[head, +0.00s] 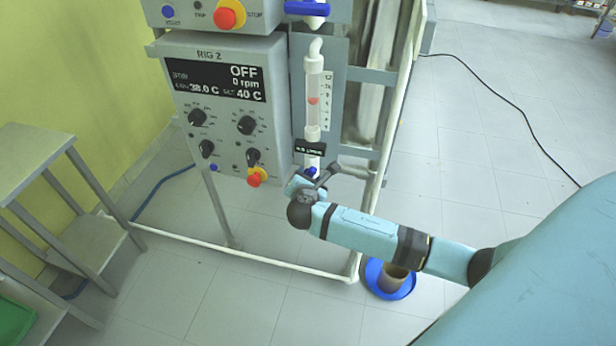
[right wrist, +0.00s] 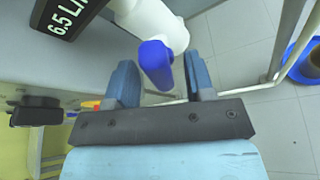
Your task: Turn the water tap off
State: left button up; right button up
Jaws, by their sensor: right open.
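A small blue tap handle (head: 311,170) sits below the flow tube (head: 313,95) on the right side of the rig. In the right wrist view the blue handle (right wrist: 155,62) sticks out from a white pipe fitting (right wrist: 152,22). My right gripper (head: 304,184) is just below the tap in the head view, partly hidden by its own wrist. In the right wrist view my right gripper (right wrist: 161,82) is open, with one finger on each side of the handle. Gaps show on both sides, so it is not gripped. My left gripper is not in view.
The rig's control box (head: 218,105) reads OFF and 0 rpm. A second blue handle (head: 307,8) is above the tube. A blue basin (head: 390,282) stands on the floor. A grey bench (head: 40,150) is left.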

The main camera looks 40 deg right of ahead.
jog(key=shift+w+d+f, duration=0.25)
jog(key=shift+w+d, duration=0.15)
jog(key=shift+w, duration=0.1)
jog(key=c, duration=0.8)
